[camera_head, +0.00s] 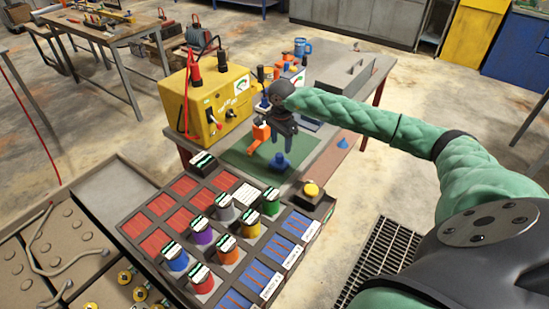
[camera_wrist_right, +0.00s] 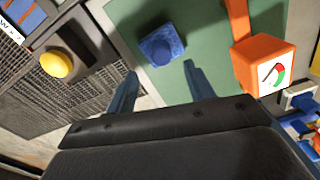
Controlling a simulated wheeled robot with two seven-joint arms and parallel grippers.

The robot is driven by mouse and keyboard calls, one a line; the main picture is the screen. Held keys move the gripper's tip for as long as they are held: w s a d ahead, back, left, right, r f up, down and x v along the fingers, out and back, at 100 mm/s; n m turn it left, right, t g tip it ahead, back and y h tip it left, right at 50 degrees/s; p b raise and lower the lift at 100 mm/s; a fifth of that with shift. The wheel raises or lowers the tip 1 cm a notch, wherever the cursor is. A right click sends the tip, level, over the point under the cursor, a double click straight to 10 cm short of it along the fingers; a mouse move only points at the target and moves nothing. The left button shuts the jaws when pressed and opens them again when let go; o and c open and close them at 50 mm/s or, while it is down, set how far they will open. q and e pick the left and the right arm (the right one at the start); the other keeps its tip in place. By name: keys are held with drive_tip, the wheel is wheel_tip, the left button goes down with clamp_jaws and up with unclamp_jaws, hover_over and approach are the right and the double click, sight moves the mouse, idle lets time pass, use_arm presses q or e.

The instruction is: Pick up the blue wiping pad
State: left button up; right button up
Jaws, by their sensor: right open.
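In the right wrist view the pad (camera_wrist_right: 161,46) lies just beyond and roughly between my fingertips, not gripped. My right gripper (camera_head: 281,137) is above the mat, behind and over the pad in the head view. Its two blue fingers (camera_wrist_right: 160,72) are spread apart with nothing between them. My left gripper is not in view.
An orange block with a dial (camera_wrist_right: 265,66) stands close beside the right gripper. A yellow button box (camera_head: 311,190) is near the mat's front right. The yellow battery box (camera_head: 215,105) stands back left. A rack of coloured cans (camera_head: 225,253) lies in front.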

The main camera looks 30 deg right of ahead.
sight(280, 154)
drive_tip(key=shift+s+f, duration=0.1)
drive_tip(key=shift+f, duration=0.75)
drive_tip(key=shift+s+f, duration=0.1)
drive_tip(key=shift+f, duration=0.25)
drive_tip(key=f, duration=0.4)
drive_tip(key=shift+w+a+f, duration=0.1)
drive_tip(key=shift+w+f, duration=0.05)
drive_tip(key=shift+w, duration=0.25)
drive_tip(key=shift+f, duration=0.25)
drive_tip(key=shift+c, duration=1.1)
drive_tip(key=c, duration=0.8)
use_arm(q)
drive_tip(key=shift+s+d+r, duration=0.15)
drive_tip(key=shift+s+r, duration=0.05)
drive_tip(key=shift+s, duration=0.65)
use_arm(e)
drive_tip(key=shift+r, duration=0.15)
